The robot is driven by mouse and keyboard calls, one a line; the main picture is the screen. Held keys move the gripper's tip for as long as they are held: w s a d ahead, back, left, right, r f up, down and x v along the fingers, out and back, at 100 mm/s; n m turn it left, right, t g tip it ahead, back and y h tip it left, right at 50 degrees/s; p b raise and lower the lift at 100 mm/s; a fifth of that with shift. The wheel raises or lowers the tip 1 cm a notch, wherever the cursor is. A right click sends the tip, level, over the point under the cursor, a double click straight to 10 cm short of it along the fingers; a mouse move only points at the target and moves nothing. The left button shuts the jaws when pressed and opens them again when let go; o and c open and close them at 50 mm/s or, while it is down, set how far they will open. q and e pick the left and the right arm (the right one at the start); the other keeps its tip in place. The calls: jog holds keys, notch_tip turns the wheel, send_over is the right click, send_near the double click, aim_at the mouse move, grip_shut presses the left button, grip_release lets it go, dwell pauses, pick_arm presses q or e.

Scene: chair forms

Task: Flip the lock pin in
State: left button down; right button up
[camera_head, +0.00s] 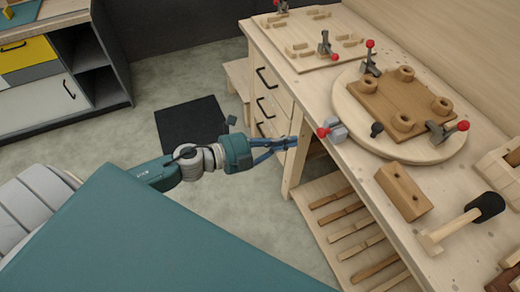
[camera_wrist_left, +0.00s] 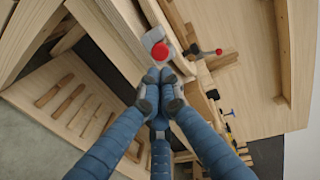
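The lock pin, a grey block (camera_head: 338,130) with a red ball knob (camera_head: 323,132), sits at the near edge of the workbench beside the round turntable (camera_head: 440,158). In the left wrist view the red knob (camera_wrist_left: 160,51) and grey body (camera_wrist_left: 152,37) lie just beyond my fingertips. My left gripper (camera_head: 293,142) is left of the knob at the bench edge. In the left wrist view its fingertips (camera_wrist_left: 160,77) are together, with nothing visible between them. A small gap seems to separate them from the knob; contact is hard to tell. My right gripper is not in view.
A wooden plate (camera_head: 385,108) with several round pegs lies on the turntable, held by red-tipped toggle clamps (camera_head: 440,130). Drawers and a slatted shelf (camera_head: 340,215) are below the bench.

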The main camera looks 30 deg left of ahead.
pick_arm(q)
jog(key=f+b+v, duration=0.1)
jog(key=v, duration=0.5)
jog(key=shift+a+r+b, duration=0.3)
jog(key=shift+r, duration=0.2)
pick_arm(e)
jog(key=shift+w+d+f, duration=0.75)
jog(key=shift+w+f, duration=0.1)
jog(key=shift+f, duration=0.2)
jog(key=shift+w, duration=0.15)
